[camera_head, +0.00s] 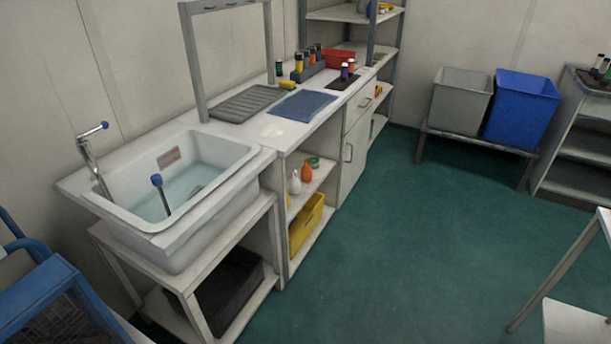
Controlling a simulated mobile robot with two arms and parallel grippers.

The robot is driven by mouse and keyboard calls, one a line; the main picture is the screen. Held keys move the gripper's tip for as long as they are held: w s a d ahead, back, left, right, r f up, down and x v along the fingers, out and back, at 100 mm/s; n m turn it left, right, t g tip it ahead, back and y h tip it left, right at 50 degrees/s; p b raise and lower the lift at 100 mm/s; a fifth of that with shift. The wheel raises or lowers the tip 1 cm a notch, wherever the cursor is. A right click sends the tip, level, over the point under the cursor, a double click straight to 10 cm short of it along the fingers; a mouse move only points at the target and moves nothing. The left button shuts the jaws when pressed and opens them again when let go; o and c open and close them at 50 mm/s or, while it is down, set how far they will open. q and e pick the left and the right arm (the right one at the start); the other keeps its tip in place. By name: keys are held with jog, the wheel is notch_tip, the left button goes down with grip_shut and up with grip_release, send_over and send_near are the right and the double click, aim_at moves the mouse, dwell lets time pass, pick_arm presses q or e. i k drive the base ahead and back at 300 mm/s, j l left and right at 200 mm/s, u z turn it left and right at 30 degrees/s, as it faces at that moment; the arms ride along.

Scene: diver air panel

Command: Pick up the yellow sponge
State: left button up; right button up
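A small yellow block that looks like the sponge (288,85) lies on the white counter (262,130), against the wall side. It sits between the grey ribbed drain mat (247,103) and the dark rack of bottles (308,72). A blue cloth or mat (302,105) lies just in front of it. It is small in the view, so its texture cannot be made out. Neither of my grippers is in view.
A sink with water (185,185) and a tap (92,160) stands at the left. A red bin (339,59) is farther along the counter. Grey (461,100) and blue (522,108) bins stand at the back. The green floor (400,240) is open beside the counter.

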aim_at(289, 85)
jog(key=i+l+u, duration=0.35)
jog(key=l, duration=0.4)
jog(key=i+l+u, duration=0.15)
jog(key=i+l, duration=0.15)
jog(key=l, duration=0.15)
